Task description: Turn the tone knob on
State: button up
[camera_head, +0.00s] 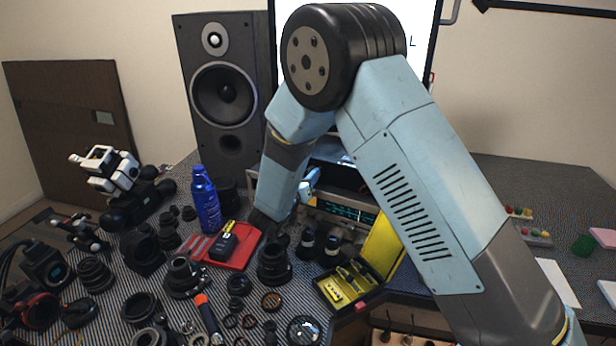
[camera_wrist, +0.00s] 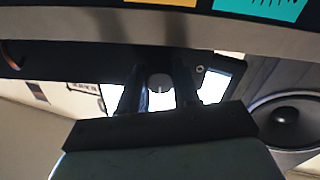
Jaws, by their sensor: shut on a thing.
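In the wrist view, my gripper (camera_wrist: 159,96) has its two dark fingers on either side of a small round dark knob (camera_wrist: 160,82) with a pale mark line. It is shut on this knob, which I take to be the tone knob. The knob belongs to the silver-fronted receiver (camera_wrist: 150,24), whose panel crosses the top of the wrist view. In the head view, the receiver (camera_head: 346,213) with its lit teal dial stands behind my arm. My arm hides the knob and the fingertips there.
A tall speaker (camera_head: 225,135) stands left of the receiver. Little free room shows near the receiver.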

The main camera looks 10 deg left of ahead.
jog(key=shift+a+m, duration=0.1)
jog(key=shift+m, duration=0.3)
jog(key=m, duration=0.5)
jog(key=shift+m, duration=0.3)
jog(key=m, duration=0.5)
jog(key=shift+f, duration=0.1)
jog(key=shift+m, duration=0.3)
jog(key=o, duration=1.1)
jog(key=shift+c, duration=0.2)
jog(key=v, duration=1.3)
jog(key=shift+s, duration=0.4)
jog(key=shift+a, duration=0.1)
